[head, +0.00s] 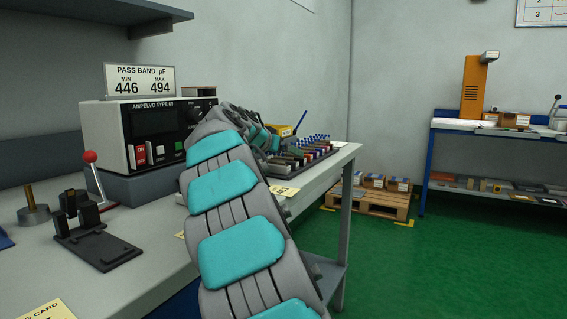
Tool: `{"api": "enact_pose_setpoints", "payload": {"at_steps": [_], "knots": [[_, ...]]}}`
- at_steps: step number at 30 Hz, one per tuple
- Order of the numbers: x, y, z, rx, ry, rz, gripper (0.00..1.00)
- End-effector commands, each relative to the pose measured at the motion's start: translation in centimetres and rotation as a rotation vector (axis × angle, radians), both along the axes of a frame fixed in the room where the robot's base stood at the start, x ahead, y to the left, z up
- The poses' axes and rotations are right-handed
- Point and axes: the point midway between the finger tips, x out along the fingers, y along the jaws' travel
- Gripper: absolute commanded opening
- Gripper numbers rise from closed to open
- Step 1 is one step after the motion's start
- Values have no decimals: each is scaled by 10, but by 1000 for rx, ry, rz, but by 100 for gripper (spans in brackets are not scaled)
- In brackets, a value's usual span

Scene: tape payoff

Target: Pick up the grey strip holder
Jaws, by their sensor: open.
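A dark tray (268,171) on the bench holds a row of several strip holders (300,158) in dark, brown, red and blue tones. I cannot make out for certain which one is the grey strip holder; my arm hides the left part of the row. My arm rises from the bottom of the head view and bends over toward the tray. My gripper (272,143) shows small at its far end, near the back left of the tray. It is open, its fingers are mostly hidden, and I see nothing held.
A tester (128,130) with a sign stands left of my arm. A black fixture (95,240), a red-knobbed lever (92,170) and a brass-post weight (33,207) are on the front bench. A yellow box (284,131) is behind the tray. The green floor at right is clear before a pallet (375,203).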

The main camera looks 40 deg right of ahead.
Motion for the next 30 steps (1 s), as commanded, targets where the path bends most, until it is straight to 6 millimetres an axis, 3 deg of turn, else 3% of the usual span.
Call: {"api": "enact_pose_setpoints", "payload": {"at_steps": [7, 27, 30], "knots": [[1, -2, 0, -2, -1, 1, 99], [1, -2, 0, -2, -1, 1, 24], [1, -2, 0, -2, -1, 1, 23]]}}
